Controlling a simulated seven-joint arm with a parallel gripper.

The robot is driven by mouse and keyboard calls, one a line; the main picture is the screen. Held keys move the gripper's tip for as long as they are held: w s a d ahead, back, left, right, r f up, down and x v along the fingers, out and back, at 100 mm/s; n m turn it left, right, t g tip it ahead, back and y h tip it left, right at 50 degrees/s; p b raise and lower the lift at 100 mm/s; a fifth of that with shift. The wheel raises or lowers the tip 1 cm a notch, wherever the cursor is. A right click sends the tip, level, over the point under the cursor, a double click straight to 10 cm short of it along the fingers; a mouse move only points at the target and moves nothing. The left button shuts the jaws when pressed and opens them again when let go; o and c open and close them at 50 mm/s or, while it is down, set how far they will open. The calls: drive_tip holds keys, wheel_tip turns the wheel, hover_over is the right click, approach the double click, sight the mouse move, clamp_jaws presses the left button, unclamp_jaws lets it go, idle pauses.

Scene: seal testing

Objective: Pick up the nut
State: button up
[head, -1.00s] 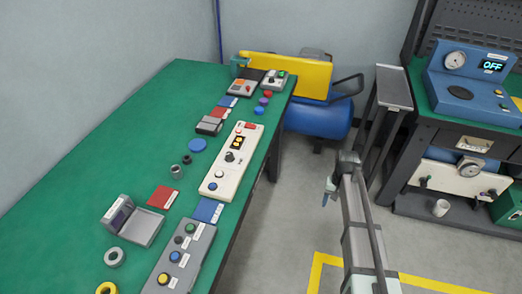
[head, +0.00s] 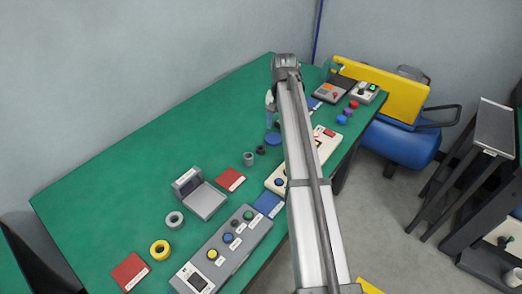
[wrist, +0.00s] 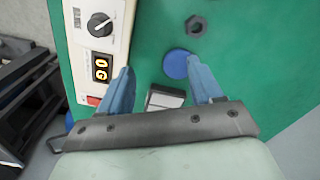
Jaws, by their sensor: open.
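The nut is a small dark hexagonal ring (wrist: 196,24) on the green table, at the top of the wrist view. In the head view it is a small dark ring (head: 261,149) near the middle of the table. My gripper (wrist: 160,68) is open and empty, its blue fingers spread. The nut lies beyond the fingertips, toward the right finger, with clear space between. In the head view my gripper (head: 270,103) hangs over the table, farther back than the nut.
A blue disc (wrist: 176,63) lies near the right fingertip. A control panel with a dial (wrist: 98,45) is at the left. In the head view a grey cylinder (head: 249,159) stands beside the nut, and a red square (head: 231,179) lies nearer.

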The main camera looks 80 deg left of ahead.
drive_tip(key=s+a+r, duration=0.2)
drive_tip(key=s, duration=0.5)
drive_tip(key=shift+n, duration=0.4)
drive_tip(key=f, duration=1.3)
drive_tip(key=shift+w+d+f, duration=0.1)
drive_tip(key=shift+w+d, duration=0.15)
drive_tip(key=shift+w, duration=0.05)
drive_tip(key=shift+c, duration=0.4)
drive_tip(key=c, duration=1.1)
